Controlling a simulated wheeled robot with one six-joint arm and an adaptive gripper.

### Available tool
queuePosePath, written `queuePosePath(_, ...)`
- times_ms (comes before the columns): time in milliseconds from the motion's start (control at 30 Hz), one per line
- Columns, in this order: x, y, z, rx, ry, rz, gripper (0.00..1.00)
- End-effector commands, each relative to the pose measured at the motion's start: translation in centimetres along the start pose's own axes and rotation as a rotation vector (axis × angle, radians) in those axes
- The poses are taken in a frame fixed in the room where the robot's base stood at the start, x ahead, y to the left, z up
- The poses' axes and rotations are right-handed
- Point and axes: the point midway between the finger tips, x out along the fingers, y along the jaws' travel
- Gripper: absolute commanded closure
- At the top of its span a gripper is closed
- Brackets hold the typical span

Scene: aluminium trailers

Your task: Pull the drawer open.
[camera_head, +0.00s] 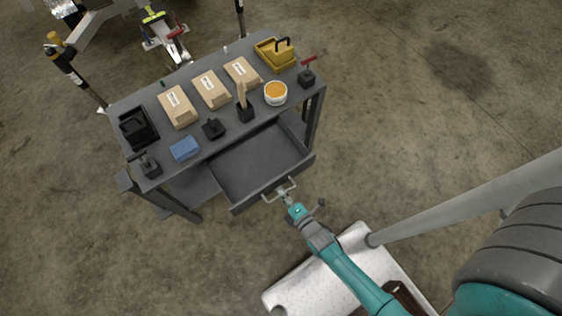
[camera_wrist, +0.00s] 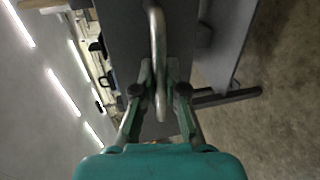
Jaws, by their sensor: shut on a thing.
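The drawer (camera_head: 258,164) is a dark grey tray under the top of a grey work cart. It stands well out from the cart, and its inside looks empty. A pale metal bar handle (camera_head: 280,190) is on its front. My gripper (camera_head: 284,195) is at the handle, and the jaws are shut on it. In the wrist view the handle (camera_wrist: 158,60) runs down between the two fingers of my gripper (camera_wrist: 160,85). The drawer front (camera_wrist: 125,40) fills the area behind the handle there.
The cart top (camera_head: 215,137) holds several tan boxes (camera_head: 211,90), a blue block (camera_head: 185,149), a white tub with orange contents (camera_head: 275,93), a yellow bin (camera_head: 274,54) and black holders. Bare concrete floor lies right of the cart. A trailer frame is at top left.

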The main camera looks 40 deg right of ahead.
Motion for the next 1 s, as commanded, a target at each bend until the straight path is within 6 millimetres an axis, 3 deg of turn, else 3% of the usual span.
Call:
queuePosePath(67,0.0,-0.1,0.0,0.000,0.000,-0.002,1.00)
queuePosePath(100,0.0,-0.1,0.0,0.000,0.000,-0.002,0.84)
queuePosePath(200,0.0,-0.1,0.0,0.000,0.000,-0.001,0.63)
queuePosePath(633,-0.9,-0.1,0.0,0.000,0.000,-0.001,0.63)
queuePosePath(1000,-7.6,-0.1,0.0,0.000,0.000,-0.003,0.63)
